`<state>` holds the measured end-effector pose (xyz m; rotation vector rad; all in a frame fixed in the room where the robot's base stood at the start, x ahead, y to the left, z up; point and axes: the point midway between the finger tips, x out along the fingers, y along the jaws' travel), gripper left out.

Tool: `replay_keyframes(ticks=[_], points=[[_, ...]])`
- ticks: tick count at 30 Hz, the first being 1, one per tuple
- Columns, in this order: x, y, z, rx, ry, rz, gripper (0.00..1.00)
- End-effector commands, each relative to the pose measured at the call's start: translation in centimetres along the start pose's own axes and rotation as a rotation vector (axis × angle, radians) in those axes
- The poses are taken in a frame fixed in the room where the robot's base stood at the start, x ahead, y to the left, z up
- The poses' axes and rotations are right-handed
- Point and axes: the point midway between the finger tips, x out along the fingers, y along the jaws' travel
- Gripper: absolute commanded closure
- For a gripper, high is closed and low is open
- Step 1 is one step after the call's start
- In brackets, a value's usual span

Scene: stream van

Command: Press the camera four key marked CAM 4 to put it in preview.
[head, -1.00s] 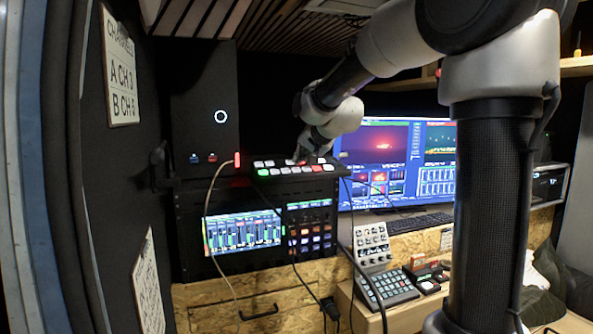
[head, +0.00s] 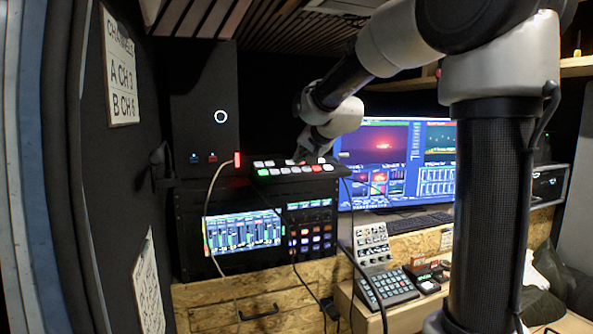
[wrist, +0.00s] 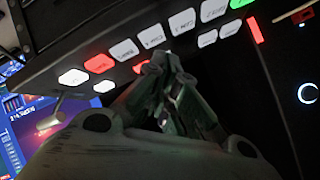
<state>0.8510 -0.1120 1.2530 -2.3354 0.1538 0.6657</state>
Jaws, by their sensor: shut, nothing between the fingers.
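The switcher panel (head: 295,171) is a dark sloped box with two rows of keys, standing on top of the rack in the head view. In the wrist view its keys appear tilted. One is green (wrist: 240,3), one is red (wrist: 99,63), another red key (wrist: 140,66) is in the other row, and the rest are white. The tips hide part of that row; contact cannot be told.
A rack with a lit meter screen (head: 243,232) is below the panel. A large monitor (head: 395,160) stands to the right behind my arm. A keypad (head: 386,287) and small boxes lie on the wooden desk. Cables hang in front of the rack.

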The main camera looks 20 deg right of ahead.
Motion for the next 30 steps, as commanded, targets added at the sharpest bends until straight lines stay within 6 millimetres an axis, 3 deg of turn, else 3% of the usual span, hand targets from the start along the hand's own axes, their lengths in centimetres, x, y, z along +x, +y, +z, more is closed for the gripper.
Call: replay_keyframes(ticks=[30], points=[[0.86, 0.63, 0.63, 0.001, 0.000, 0.000, 1.00]])
